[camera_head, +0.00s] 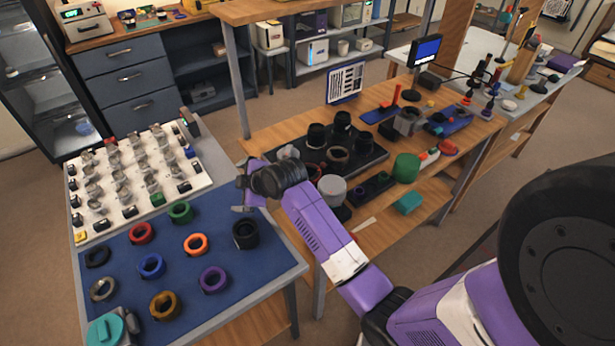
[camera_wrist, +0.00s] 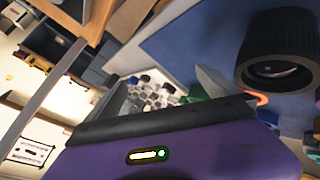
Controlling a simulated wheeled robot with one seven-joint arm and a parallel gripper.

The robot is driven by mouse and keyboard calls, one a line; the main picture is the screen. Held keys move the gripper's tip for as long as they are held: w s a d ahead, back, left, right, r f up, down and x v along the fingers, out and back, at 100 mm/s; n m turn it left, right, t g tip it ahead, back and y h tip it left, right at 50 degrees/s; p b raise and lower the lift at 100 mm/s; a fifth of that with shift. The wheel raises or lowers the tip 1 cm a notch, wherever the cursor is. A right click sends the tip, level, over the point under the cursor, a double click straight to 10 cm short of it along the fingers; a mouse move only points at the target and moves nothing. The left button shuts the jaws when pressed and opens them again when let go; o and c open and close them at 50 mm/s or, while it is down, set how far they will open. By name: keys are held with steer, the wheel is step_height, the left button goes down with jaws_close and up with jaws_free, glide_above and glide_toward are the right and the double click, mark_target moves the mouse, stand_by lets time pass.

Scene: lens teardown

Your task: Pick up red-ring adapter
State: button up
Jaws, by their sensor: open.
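The red ring adapter (camera_head: 141,233) lies flat on the blue mat (camera_head: 120,260) in the head view, toward the mat's back left. I cannot make it out surely in the wrist view. My gripper (camera_head: 240,195) is above the right side of the mat, to the right of the red ring and well apart from it. In the wrist view my gripper (camera_wrist: 165,90) shows its two fingers spread wide, with nothing between them. A black cylinder (camera_head: 245,233) stands on the mat close to my gripper and looms large in the wrist view (camera_wrist: 280,50).
Around the red ring lie green (camera_head: 180,212), blue (camera_head: 151,266), orange (camera_head: 196,243), purple (camera_head: 213,279) and gold (camera_head: 164,305) rings. A teal-topped device (camera_head: 112,328) is at the front left. A white board (camera_head: 128,212) with several small parts lies behind. A crowded wooden bench (camera_head: 365,225) stands right.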

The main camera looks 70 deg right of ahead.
steer(key=s+d+n+g+y, duration=0.1)
steer(key=s+d+n+g, duration=0.35)
steer(key=d, duration=0.45)
step_height(320, 180, up, 5)
steer(key=n+g+y, duration=0.2)
steer(key=n+g, duration=0.3)
steer(key=n, duration=0.1)
glide_above(308, 175)
steer(key=shift+s, duration=0.3)
steer(key=shift+f, duration=0.9)
steer(key=shift+w+f+p, duration=0.15)
steer(key=shift+f, duration=1.2)
steer(key=shift+w+f+p, duration=0.1)
steer(key=shift+f+p, duration=0.05)
steer(key=shift+f, duration=1.2)
steer(key=c, duration=1.5)
